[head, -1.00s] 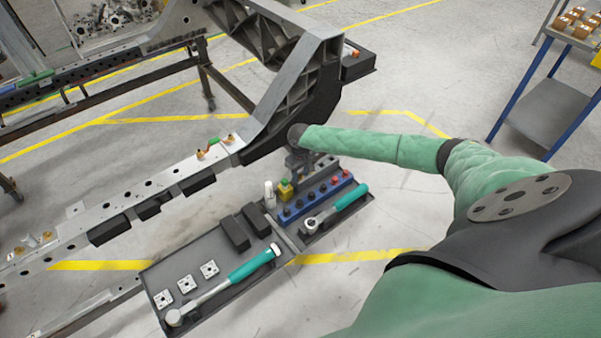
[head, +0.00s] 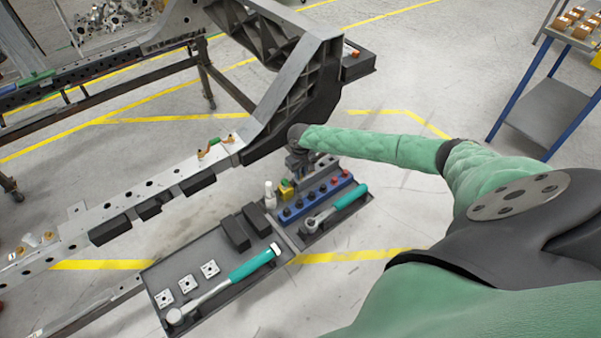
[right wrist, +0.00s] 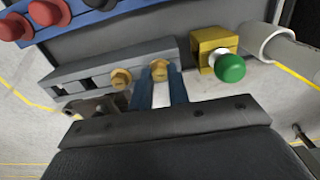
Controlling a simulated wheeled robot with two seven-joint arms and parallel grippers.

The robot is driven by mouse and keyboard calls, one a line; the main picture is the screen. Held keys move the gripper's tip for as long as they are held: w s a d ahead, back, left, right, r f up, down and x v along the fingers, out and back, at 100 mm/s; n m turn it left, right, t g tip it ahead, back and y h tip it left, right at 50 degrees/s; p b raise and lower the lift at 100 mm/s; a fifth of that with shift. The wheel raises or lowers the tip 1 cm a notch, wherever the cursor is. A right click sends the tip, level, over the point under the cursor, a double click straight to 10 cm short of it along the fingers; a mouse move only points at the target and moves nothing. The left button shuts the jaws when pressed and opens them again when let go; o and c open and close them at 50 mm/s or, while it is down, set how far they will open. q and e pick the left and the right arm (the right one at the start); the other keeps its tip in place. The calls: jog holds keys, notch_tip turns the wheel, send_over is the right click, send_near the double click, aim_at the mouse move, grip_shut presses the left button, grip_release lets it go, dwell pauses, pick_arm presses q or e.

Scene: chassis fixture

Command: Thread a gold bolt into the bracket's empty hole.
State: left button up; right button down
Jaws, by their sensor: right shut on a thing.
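My right gripper (right wrist: 161,74) has its two blue fingers shut on a gold bolt (right wrist: 160,68) at the right part of a grey slotted block. The bolt's head shows between the fingertips; its lower part is hidden. A second gold bolt (right wrist: 121,78) sits in the same block just left of the fingers. In the head view my right gripper (head: 298,164) is low over the tool tray, and the bolts are hidden there. The chassis rail (head: 130,198) has several holes and small gold-coloured parts on top. I cannot tell which part is the bracket or see its empty hole.
A yellow block with a green knob (right wrist: 225,60) and a white cylinder (right wrist: 265,42) stand right of the fingers. A blue rack (head: 318,200) with black and red knobs and a teal-handled ratchet (head: 337,208) lie close by. The near tray (head: 215,248) holds a larger wrench.

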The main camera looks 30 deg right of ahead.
jog(key=shift+r, duration=0.1)
jog(key=shift+r+p, duration=2.5)
jog(key=shift+r, duration=0.15)
